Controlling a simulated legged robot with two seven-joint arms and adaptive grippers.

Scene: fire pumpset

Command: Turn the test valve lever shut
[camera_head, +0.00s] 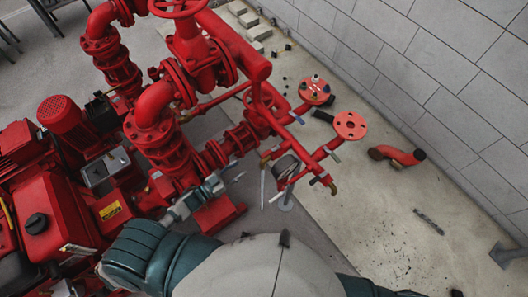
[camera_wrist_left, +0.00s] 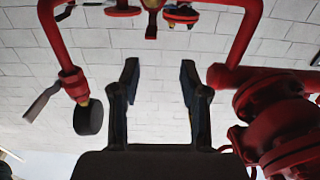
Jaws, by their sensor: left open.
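My left gripper (camera_head: 222,178) is beside the red pump pipework in the head view, with its fingers small and hard to make out. In the left wrist view its two dark fingers (camera_wrist_left: 159,70) stand wide apart with nothing between them. A flat grey lever (camera_wrist_left: 42,102) juts from the red pipe left of the fingers, apart from them. A dark round disc (camera_wrist_left: 87,117) hangs by the same pipe end. In the head view, a pale thin lever (camera_head: 277,195) shows below the pipe branch, right of my gripper. I cannot tell for sure which is the test valve lever.
Red pipes and flanged valves (camera_head: 185,85) crowd the left and middle. Two red flanged outlets (camera_head: 350,125) stick out to the right. A thick red flanged body (camera_wrist_left: 275,115) is right of my fingers.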

